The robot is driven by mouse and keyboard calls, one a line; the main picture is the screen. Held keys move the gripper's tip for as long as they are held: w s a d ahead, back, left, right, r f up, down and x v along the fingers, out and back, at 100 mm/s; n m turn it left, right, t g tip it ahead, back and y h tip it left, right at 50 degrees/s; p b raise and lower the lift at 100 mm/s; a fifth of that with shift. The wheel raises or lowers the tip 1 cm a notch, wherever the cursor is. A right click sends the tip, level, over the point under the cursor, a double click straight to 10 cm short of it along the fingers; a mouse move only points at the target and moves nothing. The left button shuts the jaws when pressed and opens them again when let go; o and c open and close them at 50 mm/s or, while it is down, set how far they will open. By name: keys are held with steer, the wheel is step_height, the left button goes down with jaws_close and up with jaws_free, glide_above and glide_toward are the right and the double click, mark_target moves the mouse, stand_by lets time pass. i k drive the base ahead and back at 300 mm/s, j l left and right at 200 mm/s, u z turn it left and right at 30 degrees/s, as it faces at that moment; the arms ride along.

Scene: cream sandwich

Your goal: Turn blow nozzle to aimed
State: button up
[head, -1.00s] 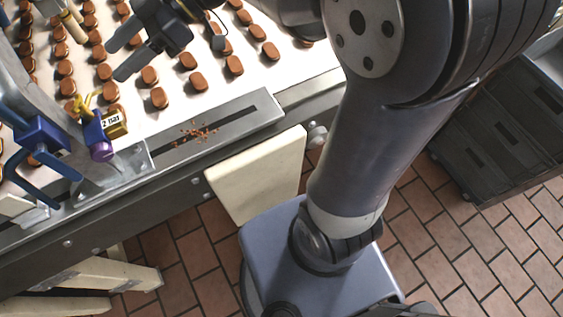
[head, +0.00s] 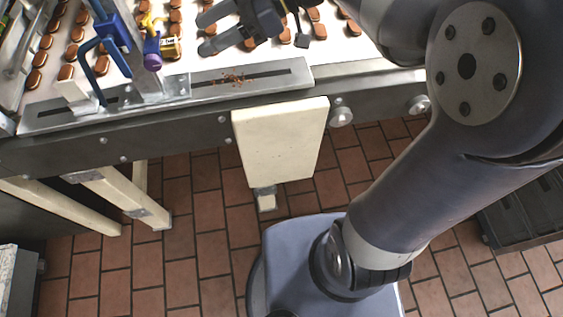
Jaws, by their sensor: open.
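A small fitting that looks like the blow nozzle, with a purple barrel (head: 152,54) and a yellow upper part (head: 150,21), stands at the upper left on the belt's near edge. A gold tag (head: 171,47) sits beside it. Its exact pointing direction is too small to tell. My gripper (head: 208,31) is open and empty, to the right of the tag and above the belt. Its two dark fingers point left toward the fitting, apart from it. The top of the gripper is cut off by the frame.
A blue bracket with a bent handle (head: 110,35) stands just left of the fitting. Rows of brown biscuits (head: 66,72) lie on the white belt. A slotted metal plate (head: 295,75) with crumbs runs along the near edge. A cream panel (head: 281,140) hangs below.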

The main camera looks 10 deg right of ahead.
mark_target(149, 26)
steer(key=k+l, duration=0.15)
steer(key=k, duration=0.25)
steer(key=k+l+u, duration=0.1)
steer(key=k, duration=0.3)
steer(key=i+l+u, duration=0.1)
steer(key=i+u, duration=0.15)
steer(key=i, duration=0.25)
steer(key=i+l+u, duration=0.2)
steer(key=i, duration=0.25)
steer(key=i+l+u, duration=0.25)
steer(key=i, duration=0.2)
